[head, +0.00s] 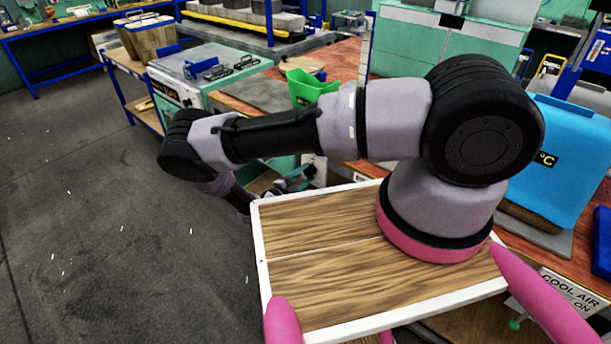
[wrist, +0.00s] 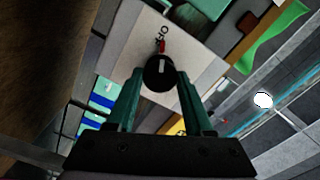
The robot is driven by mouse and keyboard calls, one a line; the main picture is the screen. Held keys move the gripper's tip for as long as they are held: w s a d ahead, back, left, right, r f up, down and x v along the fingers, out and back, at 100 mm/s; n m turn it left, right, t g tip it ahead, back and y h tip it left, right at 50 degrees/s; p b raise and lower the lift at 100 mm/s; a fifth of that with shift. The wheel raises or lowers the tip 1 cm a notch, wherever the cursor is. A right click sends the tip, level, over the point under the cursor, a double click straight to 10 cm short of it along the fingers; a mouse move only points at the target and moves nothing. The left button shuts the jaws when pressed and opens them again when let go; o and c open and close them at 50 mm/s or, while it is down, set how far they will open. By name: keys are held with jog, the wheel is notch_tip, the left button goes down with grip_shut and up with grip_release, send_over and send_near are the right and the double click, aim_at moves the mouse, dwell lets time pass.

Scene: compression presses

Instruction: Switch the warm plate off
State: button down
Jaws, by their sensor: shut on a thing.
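In the wrist view, a round black knob (wrist: 160,73) with a white mark sits in front of a pale panel (wrist: 195,62). The green fingers of my gripper (wrist: 160,84) are closed on the knob, one on each side. In the head view my gripper (head: 300,180) is small and partly hidden below my forearm, at a pale panel (head: 318,168) on the bench's front. The knob cannot be made out there.
A green bin (head: 308,88) and a grey plate (head: 258,95) are on the wooden bench behind my arm. A blue machine marked °C (head: 570,145) stands at the right. A press table (head: 205,75) stands behind. The grey floor (head: 110,220) at left is clear.

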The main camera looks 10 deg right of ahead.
jog(key=shift+n, duration=0.4)
jog(key=shift+c, duration=1.5)
grip_release()
jog(key=v, duration=1.1)
jog(key=shift+w, duration=0.1)
